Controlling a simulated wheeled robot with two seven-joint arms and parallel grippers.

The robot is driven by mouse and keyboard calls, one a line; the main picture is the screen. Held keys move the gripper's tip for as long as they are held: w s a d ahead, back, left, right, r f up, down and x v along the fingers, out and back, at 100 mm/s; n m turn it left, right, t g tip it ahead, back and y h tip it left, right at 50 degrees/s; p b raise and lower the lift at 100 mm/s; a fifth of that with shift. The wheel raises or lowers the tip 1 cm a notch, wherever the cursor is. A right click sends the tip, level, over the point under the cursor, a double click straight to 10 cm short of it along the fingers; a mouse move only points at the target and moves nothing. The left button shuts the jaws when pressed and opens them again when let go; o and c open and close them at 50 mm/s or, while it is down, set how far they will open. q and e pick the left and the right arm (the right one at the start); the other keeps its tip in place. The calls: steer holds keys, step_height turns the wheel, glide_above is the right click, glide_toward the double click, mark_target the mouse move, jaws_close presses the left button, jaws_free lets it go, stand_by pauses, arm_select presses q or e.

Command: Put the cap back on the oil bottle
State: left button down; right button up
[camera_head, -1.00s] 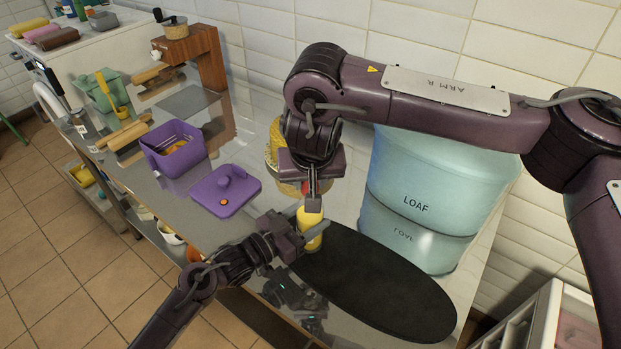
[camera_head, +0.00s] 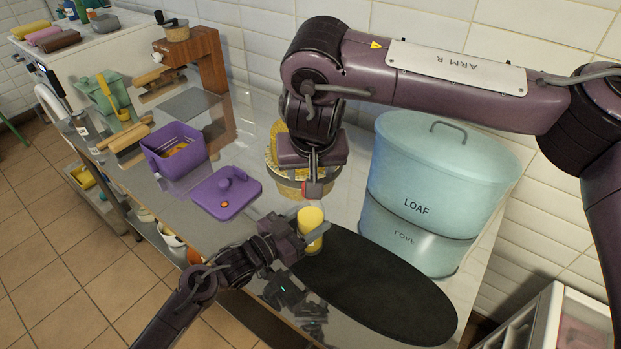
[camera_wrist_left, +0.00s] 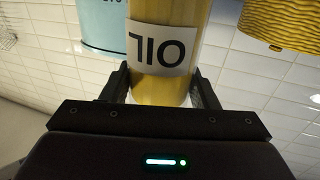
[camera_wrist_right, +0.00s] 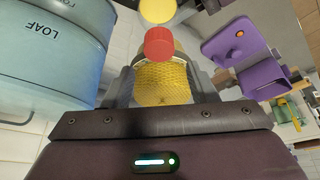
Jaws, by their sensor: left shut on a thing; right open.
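The yellow oil bottle (camera_head: 310,238) stands near the black oval mat, its top bare and yellow. My left gripper (camera_head: 305,245) is shut around it. In the left wrist view the OIL label on the bottle (camera_wrist_left: 160,50) reads upside down between the fingers. The red cap (camera_wrist_right: 159,43) shows in the right wrist view beyond the open fingers of my right gripper (camera_wrist_right: 162,85), apart from the bottle top (camera_wrist_right: 157,10). In the head view the cap (camera_head: 314,190) is at the right gripper's tips, above and behind the bottle. I cannot tell what supports the cap.
A black oval mat (camera_head: 375,285) lies right of the bottle. A blue LOAF bin (camera_head: 430,180) stands behind it. A yellow woven basket (camera_wrist_right: 165,82) is behind the right gripper. A purple lid (camera_head: 225,195) and purple box (camera_head: 175,150) are to the left.

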steer(key=shift+r, duration=0.45)
steer(key=shift+c, duration=0.3)
